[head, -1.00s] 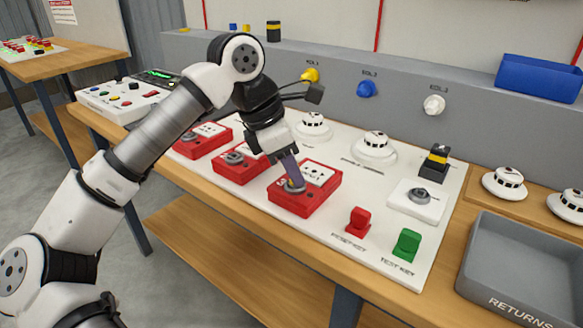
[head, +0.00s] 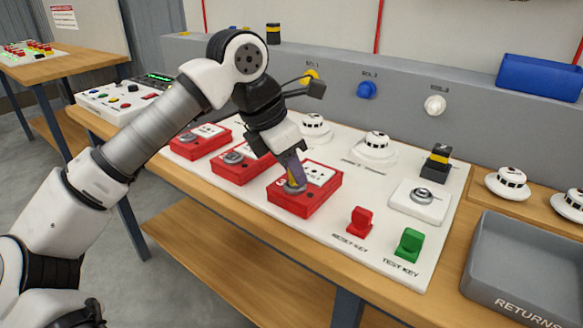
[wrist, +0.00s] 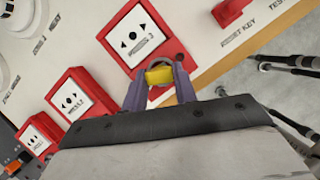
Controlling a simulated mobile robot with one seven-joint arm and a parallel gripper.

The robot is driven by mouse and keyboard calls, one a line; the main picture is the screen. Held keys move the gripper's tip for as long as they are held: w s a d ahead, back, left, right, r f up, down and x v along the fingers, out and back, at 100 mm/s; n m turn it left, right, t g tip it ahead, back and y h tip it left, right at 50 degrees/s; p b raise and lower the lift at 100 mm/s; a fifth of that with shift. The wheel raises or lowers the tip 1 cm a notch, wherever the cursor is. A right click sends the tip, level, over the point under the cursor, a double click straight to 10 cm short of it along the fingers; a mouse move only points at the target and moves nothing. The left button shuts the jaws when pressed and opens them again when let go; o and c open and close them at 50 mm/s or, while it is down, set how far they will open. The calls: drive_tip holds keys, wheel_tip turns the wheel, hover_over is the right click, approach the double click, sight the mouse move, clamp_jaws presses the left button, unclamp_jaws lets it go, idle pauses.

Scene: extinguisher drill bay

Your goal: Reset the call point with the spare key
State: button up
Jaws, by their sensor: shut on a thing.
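My gripper (head: 296,180) is shut on a small yellow piece, seemingly the spare key (wrist: 159,76). It holds the key at the round grey lock on the front of the nearest red call point (head: 310,205). The wrist view shows the yellow key between my two purple fingers, with the grey lock ring behind it. I cannot tell how deep the key sits. Two more red call points (head: 240,168) (head: 197,145) stand to the left in a row. A red key (head: 360,221) stands at the RESET KEY label. A green key (head: 409,244) stands at TEST KEY.
Round white detectors (head: 376,144) stand behind the call points on the white board. A grey RETURNS tray (head: 477,262) lies at the right, and a blue bin (head: 541,77) is behind.

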drive_tip(key=shift+f+n+t+b, duration=0.1)
drive_tip(key=shift+n+t+b, duration=0.25)
drive_tip(key=shift+n, duration=0.25)
drive_tip(key=shift+n+y+b, duration=0.3)
drive_tip(key=shift+n+b, duration=0.1)
drive_tip(key=shift+n, duration=0.5)
drive_tip(key=shift+r, duration=0.25)
drive_tip(key=shift+r+p, duration=1.75)
drive_tip(key=shift+r, duration=0.6)
